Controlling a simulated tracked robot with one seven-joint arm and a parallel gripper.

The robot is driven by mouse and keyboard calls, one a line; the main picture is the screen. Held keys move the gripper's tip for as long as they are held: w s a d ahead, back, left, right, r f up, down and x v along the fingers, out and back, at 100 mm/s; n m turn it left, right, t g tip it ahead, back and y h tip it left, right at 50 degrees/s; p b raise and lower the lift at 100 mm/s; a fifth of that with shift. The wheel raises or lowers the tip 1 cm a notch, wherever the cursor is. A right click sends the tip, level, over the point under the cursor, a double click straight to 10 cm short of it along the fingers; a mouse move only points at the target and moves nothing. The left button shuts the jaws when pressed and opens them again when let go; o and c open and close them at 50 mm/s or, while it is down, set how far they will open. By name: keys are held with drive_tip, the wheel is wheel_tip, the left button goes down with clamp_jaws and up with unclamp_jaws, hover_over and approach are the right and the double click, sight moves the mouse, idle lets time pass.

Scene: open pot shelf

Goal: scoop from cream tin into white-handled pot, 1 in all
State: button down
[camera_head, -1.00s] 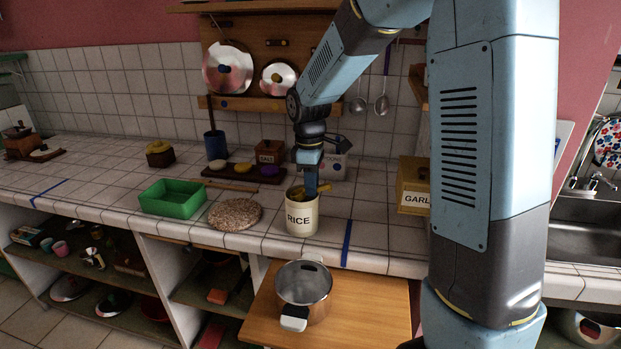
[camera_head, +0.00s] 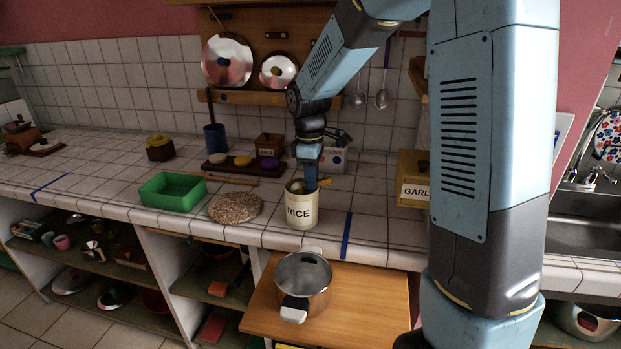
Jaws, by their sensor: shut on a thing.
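The cream tin (camera_head: 302,213), labelled RICE, stands upright near the front edge of the tiled counter. My gripper (camera_head: 311,182) points down at the tin's mouth and is shut on a scoop (camera_head: 297,187). Only a small rounded part of the scoop shows at the tin's rim; the rest is hidden by the tin and the gripper. The tin's contents cannot be made out. The white-handled pot (camera_head: 303,278) stands uncovered on a wooden board below the counter, in front of the tin. One white handle faces me, and the pot's inside looks empty.
A round cork mat (camera_head: 235,208) and a green tray (camera_head: 172,193) lie left of the tin. A yellow GARLIC box (camera_head: 412,180) stands to its right, beside my arm. The wooden board (camera_head: 365,305) is clear right of the pot.

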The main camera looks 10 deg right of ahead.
drive_tip(key=shift+s+f, duration=0.15)
drive_tip(key=shift+f, duration=0.05)
drive_tip(key=shift+r, duration=4.05)
drive_tip(key=shift+f, duration=0.1)
